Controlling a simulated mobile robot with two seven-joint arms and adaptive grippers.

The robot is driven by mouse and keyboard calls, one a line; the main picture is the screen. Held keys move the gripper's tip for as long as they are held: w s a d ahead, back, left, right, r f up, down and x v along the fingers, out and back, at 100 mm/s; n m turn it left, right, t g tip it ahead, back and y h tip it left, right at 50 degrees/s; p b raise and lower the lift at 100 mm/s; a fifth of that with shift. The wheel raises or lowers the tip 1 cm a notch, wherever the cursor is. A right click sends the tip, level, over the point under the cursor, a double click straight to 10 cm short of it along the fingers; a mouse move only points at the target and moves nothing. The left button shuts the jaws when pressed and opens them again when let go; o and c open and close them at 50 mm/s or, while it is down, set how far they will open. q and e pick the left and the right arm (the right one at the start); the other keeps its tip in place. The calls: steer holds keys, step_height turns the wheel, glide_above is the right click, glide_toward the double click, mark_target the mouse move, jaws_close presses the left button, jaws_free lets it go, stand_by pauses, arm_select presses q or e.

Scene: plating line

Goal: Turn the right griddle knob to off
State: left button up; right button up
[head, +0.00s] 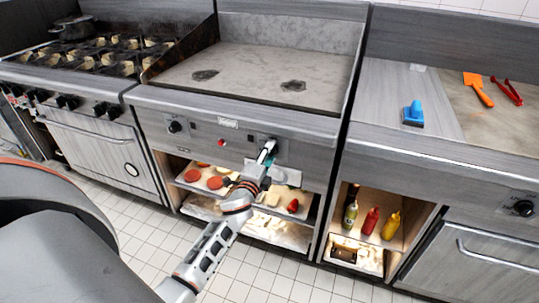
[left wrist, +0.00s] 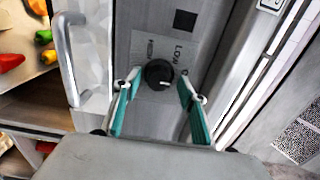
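The right griddle knob (left wrist: 159,74) is a round black dial on the grey griddle front, and it shows clearly in the left wrist view. A "LOW" marking is printed beside it, and I cannot read its setting for sure. My left gripper (left wrist: 159,84) is open, with one teal finger on each side of the knob and visible gaps between. In the head view the left gripper (head: 268,151) is at the right part of the griddle front and largely covers that knob. The griddle (head: 245,78) has a flat grey plate with two dark patches. My right gripper is not in view.
The left griddle knob (head: 175,127) and a red button (head: 221,143) are on the same panel. Shelves below hold food trays (head: 190,207). Sauce bottles (head: 370,220) stand in the cabinet to the right. A metal handle (left wrist: 68,60) is left of the gripper.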

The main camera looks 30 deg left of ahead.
arm_select(q)
steer(key=shift+s, duration=0.1)
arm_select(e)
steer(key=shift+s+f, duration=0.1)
arm_select(q)
steer(key=shift+s+d+f, duration=0.1)
steer(key=shift+s+f, duration=0.05)
steer(key=shift+s, duration=0.2)
steer(key=v, duration=1.1)
steer(key=shift+s, duration=0.1)
steer(key=s+d+f+n+g+h+p, duration=0.2)
steer(key=s+d+f+n+g+h, duration=0.1)
steer(key=s+d+f+n, duration=0.2)
steer(key=s+d+f+n+g+h+p, duration=0.3)
steer(key=s+d+f+n, duration=0.3)
steer(key=s+d+f, duration=0.4)
steer(key=s+d+g+h, duration=0.1)
steer(key=s+d, duration=0.3)
steer(key=s, duration=0.4)
steer(key=shift+s+d+f, duration=0.2)
steer(key=shift+s+d, duration=0.1)
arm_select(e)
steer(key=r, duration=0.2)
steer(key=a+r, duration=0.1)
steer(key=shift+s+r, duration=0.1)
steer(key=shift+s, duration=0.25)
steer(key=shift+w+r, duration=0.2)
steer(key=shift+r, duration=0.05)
